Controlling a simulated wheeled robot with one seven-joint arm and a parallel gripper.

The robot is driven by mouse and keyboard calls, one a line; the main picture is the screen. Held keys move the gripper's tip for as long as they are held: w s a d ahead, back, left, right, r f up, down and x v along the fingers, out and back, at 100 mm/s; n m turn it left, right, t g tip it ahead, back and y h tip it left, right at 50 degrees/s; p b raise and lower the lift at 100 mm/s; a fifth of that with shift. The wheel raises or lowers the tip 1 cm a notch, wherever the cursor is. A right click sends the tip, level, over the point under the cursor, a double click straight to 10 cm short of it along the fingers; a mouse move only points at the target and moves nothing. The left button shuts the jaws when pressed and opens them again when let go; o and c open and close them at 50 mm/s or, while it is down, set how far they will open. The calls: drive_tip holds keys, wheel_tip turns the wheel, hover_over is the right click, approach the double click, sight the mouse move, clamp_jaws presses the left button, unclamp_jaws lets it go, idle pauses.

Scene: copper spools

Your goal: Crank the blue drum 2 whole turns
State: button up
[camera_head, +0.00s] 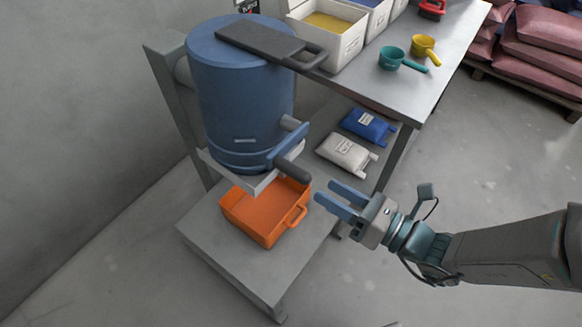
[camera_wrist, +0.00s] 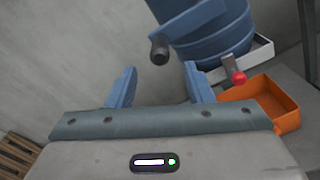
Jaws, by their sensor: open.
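The blue drum (camera_head: 240,95) stands upright in a grey stand, with a dark grey paddle-like lid piece (camera_head: 260,42) lying across its top. A blue crank arm (camera_head: 287,145) sits low on the drum's side. Its dark handle (camera_head: 293,171) points toward my gripper (camera_head: 325,192). My gripper is open and empty, a short way right of and below the handle, apart from it. In the wrist view the drum (camera_wrist: 220,35) is at upper right. The handle's round end (camera_wrist: 160,52) shows just beyond and above the gap between my fingers (camera_wrist: 159,68).
An orange bin (camera_head: 262,215) sits on the low shelf under the drum. A red knob (camera_wrist: 238,76) shows near the drum's base. White bag (camera_head: 345,152) and blue bag (camera_head: 367,125) lie on the shelf. The counter (camera_head: 440,62) holds bins and scoops.

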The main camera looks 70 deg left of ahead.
sight(275, 160)
drive_tip(key=x, duration=1)
clamp_jaws()
